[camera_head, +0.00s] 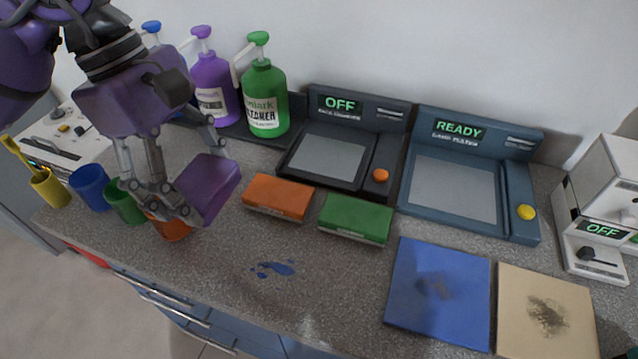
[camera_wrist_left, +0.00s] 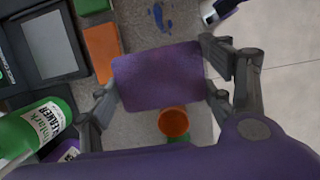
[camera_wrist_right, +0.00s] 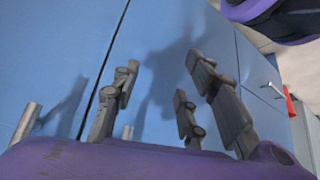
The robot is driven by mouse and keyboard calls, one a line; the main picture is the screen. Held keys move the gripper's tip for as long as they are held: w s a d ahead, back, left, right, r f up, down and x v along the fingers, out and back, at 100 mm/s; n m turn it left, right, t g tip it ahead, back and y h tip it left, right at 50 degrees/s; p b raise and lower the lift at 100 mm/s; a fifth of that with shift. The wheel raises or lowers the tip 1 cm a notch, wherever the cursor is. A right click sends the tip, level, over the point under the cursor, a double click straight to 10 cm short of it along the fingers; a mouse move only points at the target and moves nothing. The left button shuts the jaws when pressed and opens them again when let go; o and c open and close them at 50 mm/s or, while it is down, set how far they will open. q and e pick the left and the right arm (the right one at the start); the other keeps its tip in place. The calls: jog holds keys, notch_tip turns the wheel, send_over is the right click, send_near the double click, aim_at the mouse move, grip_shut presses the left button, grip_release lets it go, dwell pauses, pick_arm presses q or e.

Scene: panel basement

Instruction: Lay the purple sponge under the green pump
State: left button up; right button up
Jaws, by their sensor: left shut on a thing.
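The purple sponge (camera_head: 208,188) is held above the counter by my left gripper (camera_head: 172,196), which is shut on it. The left wrist view also shows the sponge (camera_wrist_left: 158,76) between both fingers. The green pump bottle (camera_head: 265,98) stands at the back of the counter, against the wall, behind and to the right of the sponge. Its label and body also show in the left wrist view (camera_wrist_left: 36,126). My right gripper (camera_wrist_right: 155,100) is open and empty in the right wrist view, in front of blue cabinet fronts.
Purple (camera_head: 213,85) and blue pump bottles stand left of the green one. Orange (camera_head: 278,197) and green (camera_head: 355,219) sponges lie on the counter. Blue (camera_head: 90,186), green and orange cups stand near the front left. Two machines (camera_head: 455,185) fill the back.

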pick_arm(q)
jog(key=w+f, duration=0.3)
jog(key=w, duration=0.1)
jog(key=w+a+f, duration=0.1)
jog(key=w+f, duration=0.1)
jog(key=w, duration=0.2)
jog(key=w+f, duration=0.3)
jog(key=w, duration=0.2)
jog(key=shift+a+f+p, duration=0.3)
jog(key=shift+f+p, duration=0.05)
jog(key=shift+w+a+f, duration=0.1)
jog(key=shift+w+f, duration=0.4)
jog(key=shift+f, duration=1.75)
jog(key=shift+f, duration=0.2)
jog(key=o, duration=0.7)
jog(key=shift+r, duration=0.1)
